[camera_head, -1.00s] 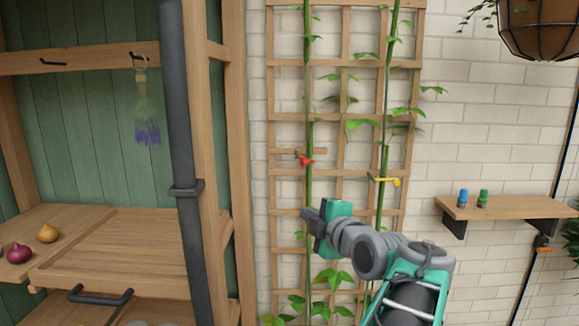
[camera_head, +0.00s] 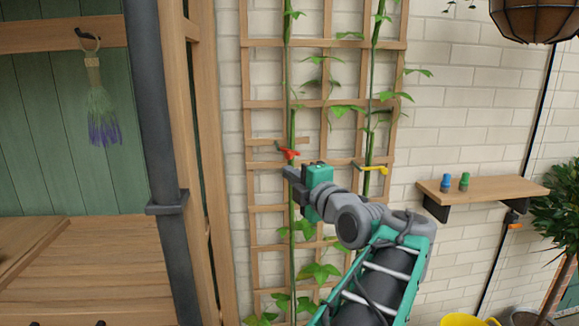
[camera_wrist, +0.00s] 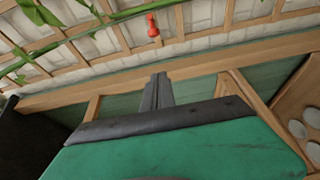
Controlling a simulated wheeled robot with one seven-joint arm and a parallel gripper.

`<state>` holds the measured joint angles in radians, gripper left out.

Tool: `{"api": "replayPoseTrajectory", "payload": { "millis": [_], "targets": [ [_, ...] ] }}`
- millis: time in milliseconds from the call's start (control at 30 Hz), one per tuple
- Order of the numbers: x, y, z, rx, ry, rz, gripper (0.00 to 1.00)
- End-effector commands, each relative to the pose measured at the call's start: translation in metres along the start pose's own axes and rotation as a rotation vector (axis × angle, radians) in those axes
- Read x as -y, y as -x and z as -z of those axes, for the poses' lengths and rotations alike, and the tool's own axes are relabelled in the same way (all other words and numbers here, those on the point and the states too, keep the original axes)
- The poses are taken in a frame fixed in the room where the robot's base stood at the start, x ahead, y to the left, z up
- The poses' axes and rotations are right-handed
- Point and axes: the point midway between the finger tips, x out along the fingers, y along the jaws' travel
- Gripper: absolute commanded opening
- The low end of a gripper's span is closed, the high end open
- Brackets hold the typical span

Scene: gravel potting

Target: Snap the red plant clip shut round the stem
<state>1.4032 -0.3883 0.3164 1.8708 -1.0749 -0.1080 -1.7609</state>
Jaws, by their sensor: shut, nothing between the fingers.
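The red plant clip (camera_head: 289,153) is at the left stem (camera_head: 291,95) of the trellis. It also shows in the wrist view (camera_wrist: 152,26), against the green stem (camera_wrist: 128,12) near the top edge. Whether its jaws are open or closed round the stem is too small to tell. My gripper (camera_head: 286,173) is shut and empty, just below the red clip in the head view. In the wrist view my gripper's fingertips (camera_wrist: 160,76) are together, with a visible gap between them and the clip.
A wooden trellis (camera_head: 325,104) stands against the white brick wall. A yellow clip (camera_head: 372,168) sits at the right stem. A shelf (camera_head: 485,188) at right holds a blue clip (camera_head: 446,183) and a green clip (camera_head: 464,181). A dark post (camera_head: 150,110) and wooden shelving stand left.

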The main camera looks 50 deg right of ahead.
Motion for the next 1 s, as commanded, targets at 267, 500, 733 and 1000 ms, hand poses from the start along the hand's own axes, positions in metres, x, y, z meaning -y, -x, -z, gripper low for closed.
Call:
{"api": "replayPoseTrajectory", "payload": {
  "millis": [267, 500, 733, 1000],
  "targets": [
    [-0.003, -0.058, 0.001, -0.004, -0.004, 0.003, 0.0],
    [-0.003, -0.093, -0.02, 0.007, -0.003, 0.003, 0.0],
    [-0.001, -0.098, -0.04, 0.005, -0.001, 0.001, 0.0],
    [0.0, -0.097, -0.041, 0.004, -0.001, 0.001, 0.0]
  ]
}}
